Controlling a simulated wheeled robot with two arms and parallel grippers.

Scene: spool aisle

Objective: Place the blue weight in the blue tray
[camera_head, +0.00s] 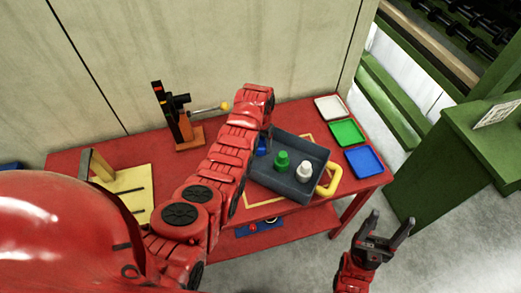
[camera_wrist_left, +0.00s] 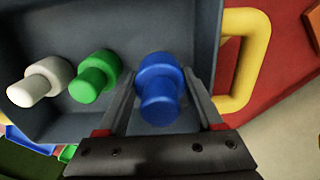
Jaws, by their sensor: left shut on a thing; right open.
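The blue weight (camera_wrist_left: 159,88) stands between the fingers of my left gripper (camera_wrist_left: 160,108), which is shut on it, inside the grey bin. In the head view the blue weight (camera_head: 262,146) is partly hidden behind my left arm, and the left fingertips are hidden there. The blue tray (camera_head: 364,161) lies empty at the right end of the red table, nearest of three trays. My right gripper (camera_head: 385,232) is open and empty, off the table's right front side.
The grey bin (camera_head: 313,153) with yellow handles also holds a green weight (camera_head: 282,161) and a white weight (camera_head: 304,170). A green tray (camera_head: 347,132) and a white tray (camera_head: 331,107) lie behind the blue tray. A lever press (camera_head: 182,120) stands at the back. A green cabinet (camera_head: 470,155) is at right.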

